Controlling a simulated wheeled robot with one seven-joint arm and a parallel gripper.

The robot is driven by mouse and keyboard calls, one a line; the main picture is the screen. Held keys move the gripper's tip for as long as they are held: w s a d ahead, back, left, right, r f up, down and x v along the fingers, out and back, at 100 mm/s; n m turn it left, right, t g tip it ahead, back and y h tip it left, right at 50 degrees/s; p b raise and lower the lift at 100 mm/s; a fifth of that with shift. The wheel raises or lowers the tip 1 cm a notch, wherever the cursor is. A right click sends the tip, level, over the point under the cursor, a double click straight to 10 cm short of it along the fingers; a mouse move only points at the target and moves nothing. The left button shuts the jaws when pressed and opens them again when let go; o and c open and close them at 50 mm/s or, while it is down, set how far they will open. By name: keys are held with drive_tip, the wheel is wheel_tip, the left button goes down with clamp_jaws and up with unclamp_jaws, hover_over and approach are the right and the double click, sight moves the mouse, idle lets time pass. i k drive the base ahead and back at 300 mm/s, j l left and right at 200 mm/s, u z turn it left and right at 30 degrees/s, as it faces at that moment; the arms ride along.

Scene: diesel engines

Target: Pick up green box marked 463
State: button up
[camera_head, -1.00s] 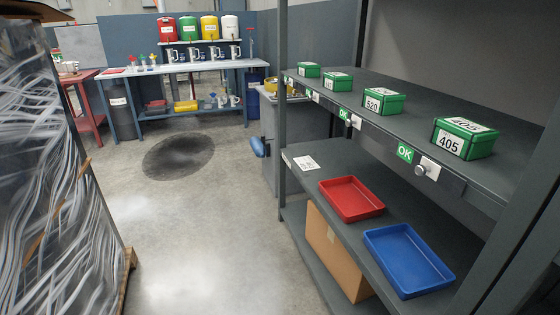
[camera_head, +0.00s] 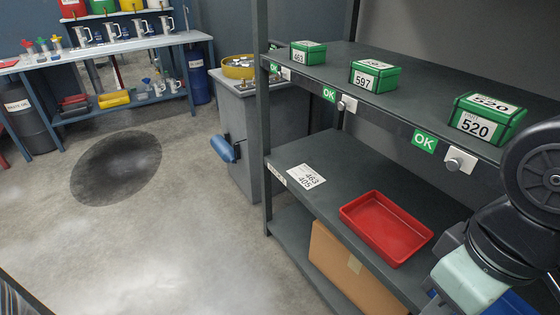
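The green box marked 463 (camera_head: 308,53) sits on the upper shelf (camera_head: 420,107) at its far left end. The green box marked 597 (camera_head: 375,76) and the green box marked 520 (camera_head: 488,119) stand on the same shelf, nearer to me. Part of my arm shows at the right edge, in front of the shelves and well apart from box 463. The fingertips of my gripper cannot be made out, so its opening is hidden.
A red tray (camera_head: 386,228) and a paper marked 463 and 405 (camera_head: 306,176) lie on the lower shelf. A cardboard box (camera_head: 345,262) stands below. A grey cabinet (camera_head: 238,125) is left of the shelf post. The floor (camera_head: 190,240) at left is clear.

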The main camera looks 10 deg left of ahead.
sight(307, 52)
drive_tip(key=i+j, duration=0.3)
drive_tip(key=j, duration=0.15)
drive_tip(key=i+j, duration=0.65)
drive_tip(key=j, duration=0.25)
